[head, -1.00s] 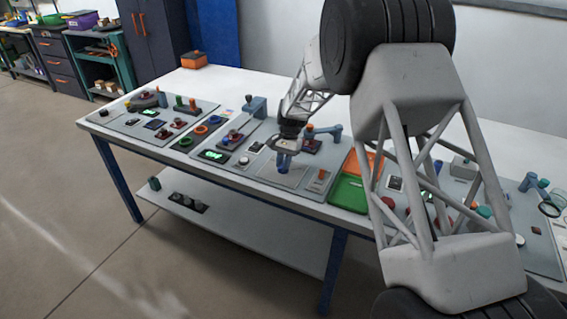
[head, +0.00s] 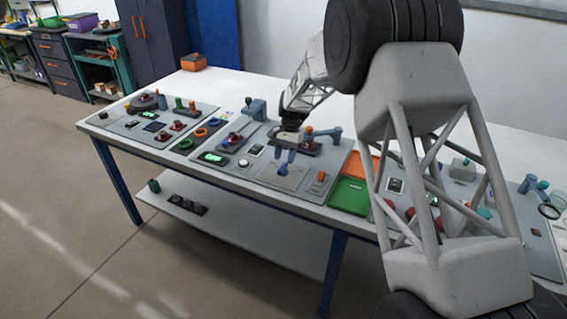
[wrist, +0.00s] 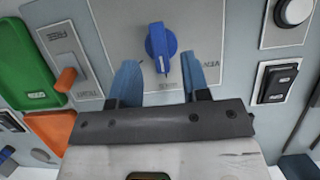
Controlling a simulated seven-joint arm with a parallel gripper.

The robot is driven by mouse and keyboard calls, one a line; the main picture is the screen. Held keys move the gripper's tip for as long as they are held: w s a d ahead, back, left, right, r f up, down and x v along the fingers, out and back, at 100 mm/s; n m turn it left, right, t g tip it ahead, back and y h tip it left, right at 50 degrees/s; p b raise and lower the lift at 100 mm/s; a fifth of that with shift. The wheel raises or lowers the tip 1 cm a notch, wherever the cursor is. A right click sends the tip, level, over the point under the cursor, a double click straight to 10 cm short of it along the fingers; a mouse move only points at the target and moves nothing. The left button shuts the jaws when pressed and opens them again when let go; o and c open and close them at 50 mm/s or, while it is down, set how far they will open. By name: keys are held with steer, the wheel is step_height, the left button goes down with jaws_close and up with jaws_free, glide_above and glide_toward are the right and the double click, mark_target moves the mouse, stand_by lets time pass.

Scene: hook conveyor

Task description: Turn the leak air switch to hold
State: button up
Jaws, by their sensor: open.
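The leak air switch appears to be the blue rotary knob (wrist: 160,47) on a light square plate. Its pointer mark faces toward my gripper in the wrist view, and the labels around it are too blurred to read. The knob also shows in the head view (head: 283,169). My gripper (wrist: 161,62) is open and empty. Its two blue fingers are spread wide, one on each side of the knob's lower end in the wrist view. In the head view my gripper (head: 284,154) hangs just behind and above the knob, apparently not touching it.
An orange lever (wrist: 66,79) on a grey plate is beside the knob. Green (wrist: 27,65) and orange (wrist: 55,128) trays lie beyond it. A black rocker switch (wrist: 279,83) and round button (wrist: 294,11) are on the other side. A blue-grey fixture (head: 325,133) stands near my gripper.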

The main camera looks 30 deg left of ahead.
steer(key=shift+v, duration=2.15)
steer(key=s+d+r+t, duration=0.1)
steer(key=s+d+r, duration=0.1)
steer(key=d+r, duration=0.55)
steer(key=s+d+r, duration=0.1)
steer(key=d+r, duration=0.4)
steer(key=d, duration=0.5)
steer(key=s+d+r+t, duration=0.1)
steer(key=s+d+r, duration=0.35)
steer(key=d, duration=0.45)
steer(key=s+d+r+t, duration=0.2)
steer(key=s+d+r, duration=0.3)
steer(key=d, duration=0.4)
steer(key=s+d+t, duration=0.1)
steer(key=s+d, duration=0.6)
steer(key=s, duration=0.3)
steer(key=s+d+f+t, duration=0.1)
steer(key=s+d, duration=0.6)
steer(key=s, duration=0.3)
steer(key=s+d+f+t, duration=0.1)
steer(key=s+d, duration=0.6)
steer(key=s, duration=0.3)
steer(key=shift+s, duration=0.4)
